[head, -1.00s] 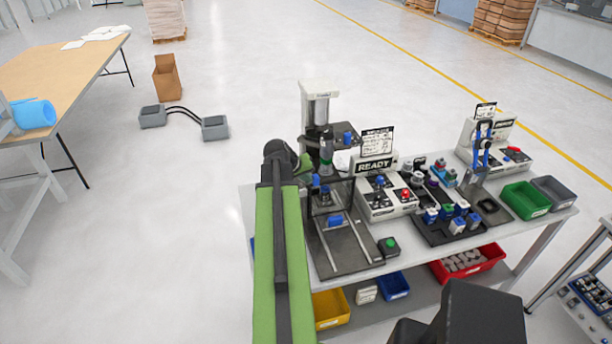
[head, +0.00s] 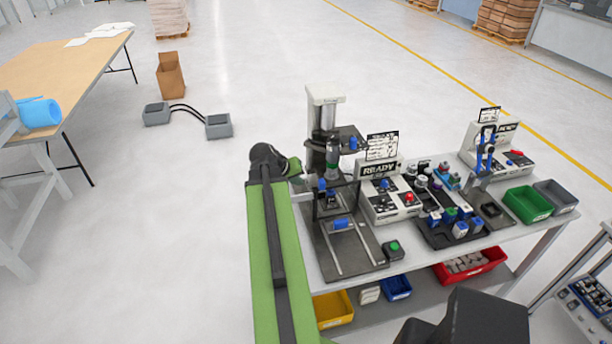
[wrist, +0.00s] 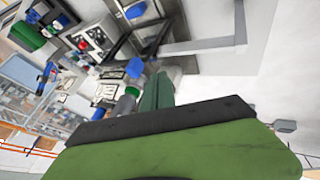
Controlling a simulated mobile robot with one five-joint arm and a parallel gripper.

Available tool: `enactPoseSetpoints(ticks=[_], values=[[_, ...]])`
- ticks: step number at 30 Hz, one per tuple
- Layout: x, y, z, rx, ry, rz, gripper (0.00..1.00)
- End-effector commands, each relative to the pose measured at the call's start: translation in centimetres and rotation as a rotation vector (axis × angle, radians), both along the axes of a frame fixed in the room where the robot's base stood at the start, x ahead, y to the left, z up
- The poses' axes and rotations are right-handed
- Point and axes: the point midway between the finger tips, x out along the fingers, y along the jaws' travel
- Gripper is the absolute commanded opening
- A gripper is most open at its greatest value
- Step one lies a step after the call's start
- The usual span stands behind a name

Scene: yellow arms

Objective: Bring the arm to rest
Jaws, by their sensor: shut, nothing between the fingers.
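My arm, green with a dark strip, reaches forward in the head view at the left end of the workbench (head: 420,270). My gripper (head: 295,168) is small there and points right, beside the press station (head: 327,110). In the wrist view my gripper (wrist: 158,92) shows as green fingers, shut with nothing held. The workbench appears turned over behind it, with the press station's blue part (wrist: 135,67) near the fingers. I cannot tell the exact gap between gripper and press.
A control box marked READY (head: 385,200), a part tray (head: 450,232), a green bin (head: 527,204) and a grey bin (head: 556,196) stand on the bench. A red bin (head: 470,266) is on the lower shelf.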

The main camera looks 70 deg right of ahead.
Motion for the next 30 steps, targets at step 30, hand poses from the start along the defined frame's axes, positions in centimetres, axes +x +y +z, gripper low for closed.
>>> enactPoseSetpoints(ticks=[30], values=[[15.5, 14.2, -2.6, 0.012, -0.01, 0.289, 0.0]])
